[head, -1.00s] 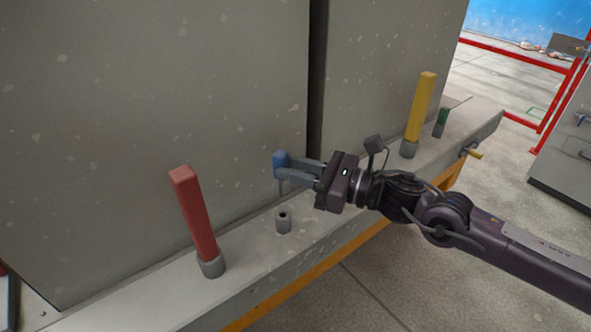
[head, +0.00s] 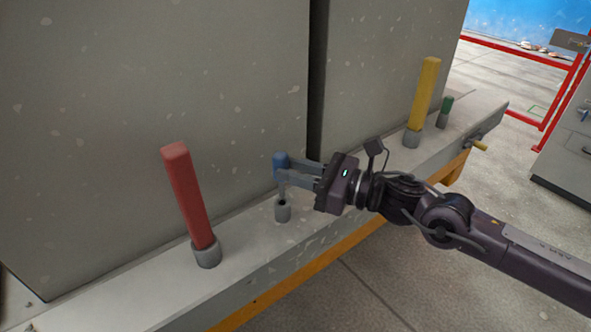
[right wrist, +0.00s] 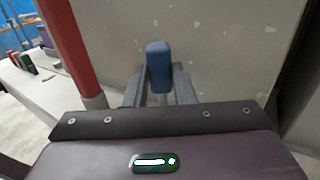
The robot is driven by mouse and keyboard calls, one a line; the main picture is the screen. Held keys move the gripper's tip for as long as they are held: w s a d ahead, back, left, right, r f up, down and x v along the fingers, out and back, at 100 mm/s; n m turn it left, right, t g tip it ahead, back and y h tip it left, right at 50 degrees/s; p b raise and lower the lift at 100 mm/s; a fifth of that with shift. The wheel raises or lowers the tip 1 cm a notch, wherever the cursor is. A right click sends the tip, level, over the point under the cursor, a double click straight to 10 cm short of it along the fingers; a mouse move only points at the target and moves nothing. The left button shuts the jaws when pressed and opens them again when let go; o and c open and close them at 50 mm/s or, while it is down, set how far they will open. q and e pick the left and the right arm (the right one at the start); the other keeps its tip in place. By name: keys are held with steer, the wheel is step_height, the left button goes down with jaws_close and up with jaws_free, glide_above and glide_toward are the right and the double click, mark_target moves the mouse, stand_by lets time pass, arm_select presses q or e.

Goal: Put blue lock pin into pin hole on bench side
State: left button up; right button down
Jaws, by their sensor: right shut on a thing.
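The blue lock pin (head: 280,161) is upright in my right gripper (head: 283,172), which is shut on its blue head. Its thin grey shank points down over the grey pin hole collar (head: 283,211) on the bench ledge. The shank's lower end appears at or just above the collar's mouth; I cannot tell whether it has entered. In the right wrist view the blue pin head (right wrist: 158,66) stands between the two fingers, and the hole is hidden. My left gripper is not in view.
A red pin (head: 189,196) stands in a collar to the left. A yellow pin (head: 423,95) and a short green pin (head: 446,108) stand farther right. Tall grey panels (head: 160,75) rise directly behind the ledge (head: 130,292). A brass-coloured handle (head: 477,145) sticks out from the bench side.

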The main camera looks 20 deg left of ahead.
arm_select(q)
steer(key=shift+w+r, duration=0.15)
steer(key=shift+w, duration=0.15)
arm_select(e)
steer(key=shift+f, duration=0.15)
stand_by(0.4)
arm_select(q)
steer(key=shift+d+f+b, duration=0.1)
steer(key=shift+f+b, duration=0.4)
steer(key=shift+b, duration=0.1)
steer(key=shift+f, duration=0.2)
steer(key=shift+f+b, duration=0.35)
steer(key=shift+b, duration=0.2)
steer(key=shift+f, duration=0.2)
stand_by(0.5)
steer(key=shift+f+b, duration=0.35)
steer(key=shift+b, duration=0.15)
